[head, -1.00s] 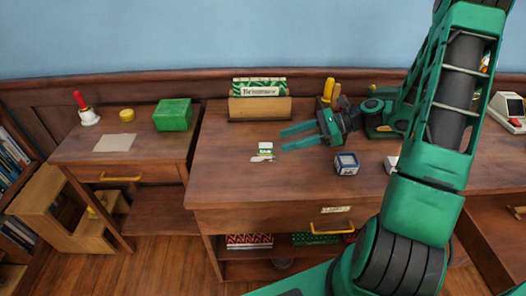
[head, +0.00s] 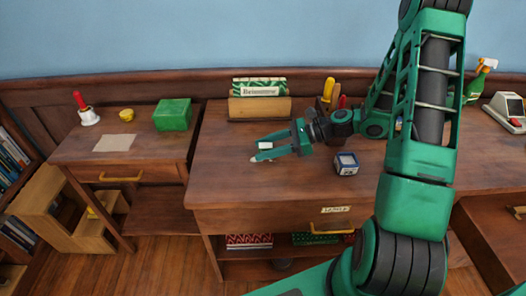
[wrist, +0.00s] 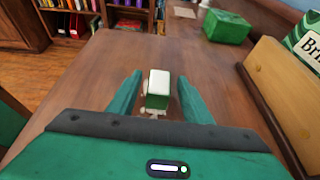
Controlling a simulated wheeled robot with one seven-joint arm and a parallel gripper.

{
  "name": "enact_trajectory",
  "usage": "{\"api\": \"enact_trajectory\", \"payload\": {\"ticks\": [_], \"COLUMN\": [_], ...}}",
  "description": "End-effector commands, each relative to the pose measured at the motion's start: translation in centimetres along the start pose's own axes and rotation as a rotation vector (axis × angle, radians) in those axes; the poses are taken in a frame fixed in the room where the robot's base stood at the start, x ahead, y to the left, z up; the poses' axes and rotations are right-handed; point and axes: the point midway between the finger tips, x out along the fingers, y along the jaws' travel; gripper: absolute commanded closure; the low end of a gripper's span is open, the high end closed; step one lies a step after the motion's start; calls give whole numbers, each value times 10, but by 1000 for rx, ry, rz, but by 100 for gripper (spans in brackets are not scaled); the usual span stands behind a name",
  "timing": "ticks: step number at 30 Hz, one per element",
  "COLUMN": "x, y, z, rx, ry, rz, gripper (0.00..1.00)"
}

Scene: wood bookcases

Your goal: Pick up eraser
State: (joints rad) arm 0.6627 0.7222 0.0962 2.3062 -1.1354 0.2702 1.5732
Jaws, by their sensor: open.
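The eraser is a small block with a white top and green side (wrist: 158,84). It lies on the brown wooden desk (head: 225,165), between the two fingers of my gripper (wrist: 158,76) in the wrist view. My gripper is open, with a finger on either side of the eraser and no clear hold on it. In the head view my gripper (head: 257,151) reaches left, low over the desk, and its fingers hide most of the eraser. A small pale scrap (wrist: 156,114) shows just on the near side of the eraser.
A wooden holder (head: 259,108) with a green sign stands behind. Tools with yellow handles (head: 328,90) stand at the back. The front left desktop is clear.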

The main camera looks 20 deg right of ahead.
Motion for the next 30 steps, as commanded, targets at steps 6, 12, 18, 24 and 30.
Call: {"api": "enact_trajectory", "payload": {"ticks": [6,12,18,24,30], "x": [0,0,-1,-6,-15], "y": [0,0,0,0,4], "z": [0,0,1,13,44], "rx": [0,-1,-1,-4,-4], "ry": [0,0,0,1,1], "rz": [0,0,0,-1,2], "gripper": [88,100,100,100,100]}}
